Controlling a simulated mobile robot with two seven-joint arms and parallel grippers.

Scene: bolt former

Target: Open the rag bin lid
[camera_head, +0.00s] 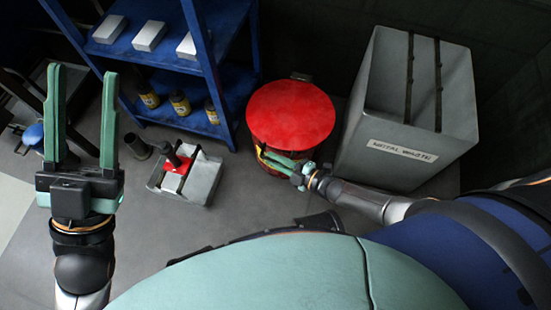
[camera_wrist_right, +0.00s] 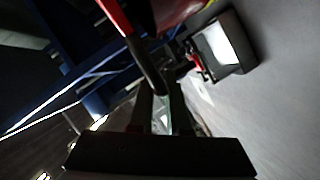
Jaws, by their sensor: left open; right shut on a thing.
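The rag bin (camera_head: 258,147) stands on the floor between the blue shelf and the grey waste bin. Its round red lid (camera_head: 291,112) lies over the top and looks closed. My right gripper (camera_head: 278,160) is at the near side of the bin, just below the lid's front edge. In the right wrist view a dark bar with a red end (camera_wrist_right: 147,65) runs up from between the fingers (camera_wrist_right: 166,98). My left gripper (camera_head: 80,115) is open, empty and raised at the left, far from the bin.
A grey bin labelled METAL WASTE (camera_head: 400,152) stands close on the right. A blue shelf (camera_head: 208,60) with white boxes and yellow-labelled jars is behind on the left. A grey tray (camera_head: 203,178) with tools sits on the floor left of the rag bin. Floor in front is partly clear.

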